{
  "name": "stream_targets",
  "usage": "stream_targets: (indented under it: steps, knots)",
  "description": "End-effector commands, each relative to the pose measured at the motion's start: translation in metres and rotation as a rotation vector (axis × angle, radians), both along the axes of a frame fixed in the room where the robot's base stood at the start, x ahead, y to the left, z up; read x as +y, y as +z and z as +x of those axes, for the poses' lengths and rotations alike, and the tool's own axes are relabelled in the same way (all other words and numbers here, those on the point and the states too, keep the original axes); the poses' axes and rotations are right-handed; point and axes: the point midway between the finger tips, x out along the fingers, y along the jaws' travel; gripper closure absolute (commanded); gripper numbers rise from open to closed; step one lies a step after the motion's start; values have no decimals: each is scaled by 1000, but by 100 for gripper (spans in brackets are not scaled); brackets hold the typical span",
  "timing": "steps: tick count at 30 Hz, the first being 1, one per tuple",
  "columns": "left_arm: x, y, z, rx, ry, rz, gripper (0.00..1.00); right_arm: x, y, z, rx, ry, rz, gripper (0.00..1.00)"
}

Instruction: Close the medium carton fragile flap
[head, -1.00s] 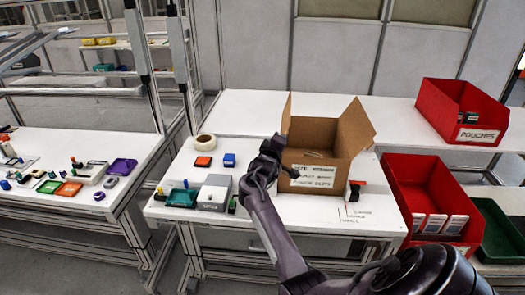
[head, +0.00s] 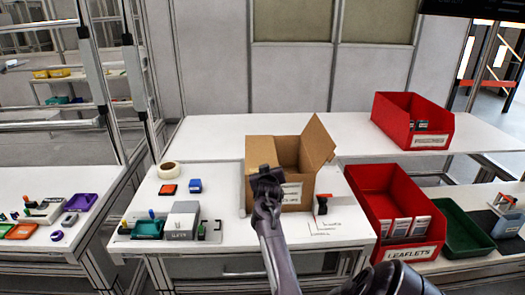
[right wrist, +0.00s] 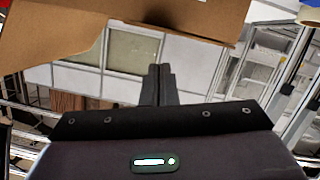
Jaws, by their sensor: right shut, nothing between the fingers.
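The brown carton (head: 295,197) stands open on the white table in the head view, with a white label on its front. Its right flap (head: 319,142) stands up and leans outward. A tan flap (head: 260,149) shows at its left side; its exact tilt is unclear. My right gripper (head: 265,176) is in front of the carton's left part and hides some of it. In the right wrist view my fingers (right wrist: 160,75) are shut and empty, with cardboard (right wrist: 60,35) close beyond them at the top. I cannot tell whether they touch it. My left gripper is out of view.
A tape roll (head: 167,170), an orange pad (head: 168,189) and a blue block (head: 195,185) lie left of the carton. A grey box (head: 182,221) is nearer. Red bins (head: 376,231) and a green tray (head: 462,240) stand to the right. A small red-black item (head: 322,205) is beside the carton.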

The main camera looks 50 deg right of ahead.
Motion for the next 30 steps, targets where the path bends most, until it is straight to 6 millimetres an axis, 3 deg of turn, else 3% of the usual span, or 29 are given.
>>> stream_targets:
  steps: [8,30]
  knots:
    - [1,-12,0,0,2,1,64,-5,-19,-7,-149,-1,128,100]
    - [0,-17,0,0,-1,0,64,-8,-28,-9,-143,0,122,100]
